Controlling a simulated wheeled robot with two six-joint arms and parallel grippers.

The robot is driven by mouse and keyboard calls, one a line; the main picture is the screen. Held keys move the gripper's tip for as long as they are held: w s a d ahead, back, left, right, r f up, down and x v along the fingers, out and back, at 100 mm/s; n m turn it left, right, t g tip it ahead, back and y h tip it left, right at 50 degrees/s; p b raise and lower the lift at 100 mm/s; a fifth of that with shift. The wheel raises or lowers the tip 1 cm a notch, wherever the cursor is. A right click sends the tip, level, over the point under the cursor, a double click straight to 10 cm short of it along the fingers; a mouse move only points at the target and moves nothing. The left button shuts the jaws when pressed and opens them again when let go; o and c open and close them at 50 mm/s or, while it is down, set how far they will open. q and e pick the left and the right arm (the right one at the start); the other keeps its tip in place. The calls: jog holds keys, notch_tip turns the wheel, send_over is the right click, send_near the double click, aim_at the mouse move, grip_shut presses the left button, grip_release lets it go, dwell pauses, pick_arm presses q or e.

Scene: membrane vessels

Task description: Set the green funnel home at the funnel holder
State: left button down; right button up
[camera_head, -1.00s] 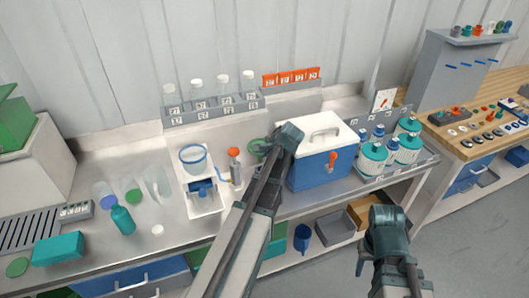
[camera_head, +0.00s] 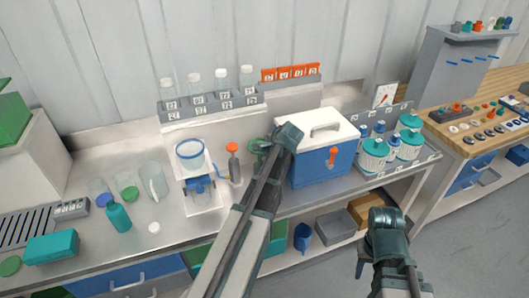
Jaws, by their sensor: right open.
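A green round piece (camera_head: 256,146), which looks like the green funnel, shows just left of the blue cooler box, partly hidden by my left arm. My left gripper (camera_head: 264,150) is a small dark shape at this green piece, largely hidden behind my own wrist. I cannot tell whether it touches or grips it. A white stand (camera_head: 204,196) with a blue clamp and a clear blue-rimmed vessel (camera_head: 190,155) stands to the left. I cannot make out which fixture is the funnel holder. My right gripper (camera_head: 361,264) is open and low at the front right, apart from the bench.
The blue cooler box (camera_head: 325,165) with a white lid is right of my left gripper. A small orange-topped bottle (camera_head: 234,162) stands between stand and green piece. Bottles stand in a grey rack (camera_head: 212,112) behind. Teal-lidded jars (camera_head: 374,152) fill a tray at right.

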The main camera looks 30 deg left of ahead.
pick_arm(q)
jog(key=shift+f+b, duration=3.1)
jog(key=shift+f, duration=0.25)
jog(key=shift+f, duration=0.15)
jog(key=c, duration=1)
grip_release()
jog(key=p+v, duration=1)
jog(key=v, duration=0.3)
jog(key=shift+s+d+r, duration=0.15)
jog(key=shift+d+r, duration=0.1)
jog(key=shift+r, duration=0.05)
